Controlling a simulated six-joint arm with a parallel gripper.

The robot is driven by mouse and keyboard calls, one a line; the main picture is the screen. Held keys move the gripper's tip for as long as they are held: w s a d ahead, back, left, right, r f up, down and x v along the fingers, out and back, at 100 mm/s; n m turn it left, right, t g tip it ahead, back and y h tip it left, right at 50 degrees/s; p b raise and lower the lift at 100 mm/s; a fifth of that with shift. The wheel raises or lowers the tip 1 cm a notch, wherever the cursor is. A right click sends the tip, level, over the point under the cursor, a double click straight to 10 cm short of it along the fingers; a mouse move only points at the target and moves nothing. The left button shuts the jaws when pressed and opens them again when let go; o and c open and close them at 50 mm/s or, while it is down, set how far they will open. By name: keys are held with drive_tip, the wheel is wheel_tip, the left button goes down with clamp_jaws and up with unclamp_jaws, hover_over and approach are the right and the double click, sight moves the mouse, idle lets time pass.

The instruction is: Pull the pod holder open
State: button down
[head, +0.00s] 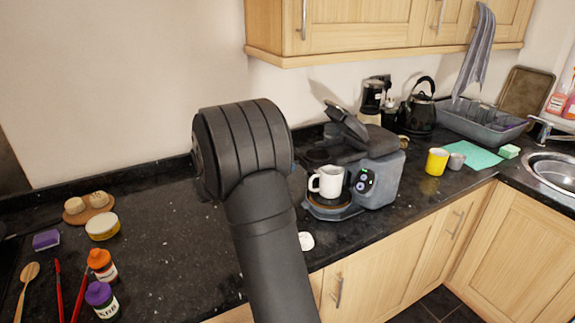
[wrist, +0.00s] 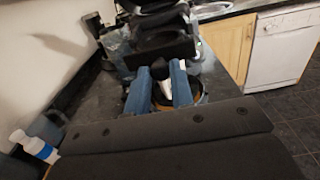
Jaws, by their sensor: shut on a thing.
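The grey coffee machine (head: 380,172) stands on the black counter with its dark lid (head: 347,124) raised. A white mug (head: 328,182) stands on its drip tray (head: 330,210). In the wrist view, the dark pod holder (wrist: 166,46) shows at the machine's front. My gripper (wrist: 160,72) has its blue fingers closed about a small dark part there, which looks like the holder's handle. A white patch, likely the mug, shows below, between the fingers. In the head view my arm hides the gripper, and how far the holder is out cannot be told.
A small white round thing (head: 306,240) lies near the counter's front edge. A yellow mug (head: 436,162) and a black kettle (head: 417,110) stand right of the machine. Wall cabinets (head: 370,28) hang above.

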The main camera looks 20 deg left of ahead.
drive_tip(key=c, duration=1.2)
unclamp_jaws()
drive_tip(key=shift+c, duration=0.2)
drive_tip(key=v, duration=1.7)
drive_tip(key=shift+r, duration=0.1)
drive_tip(key=x, duration=1.7)
drive_tip(key=shift+w+d, duration=0.1)
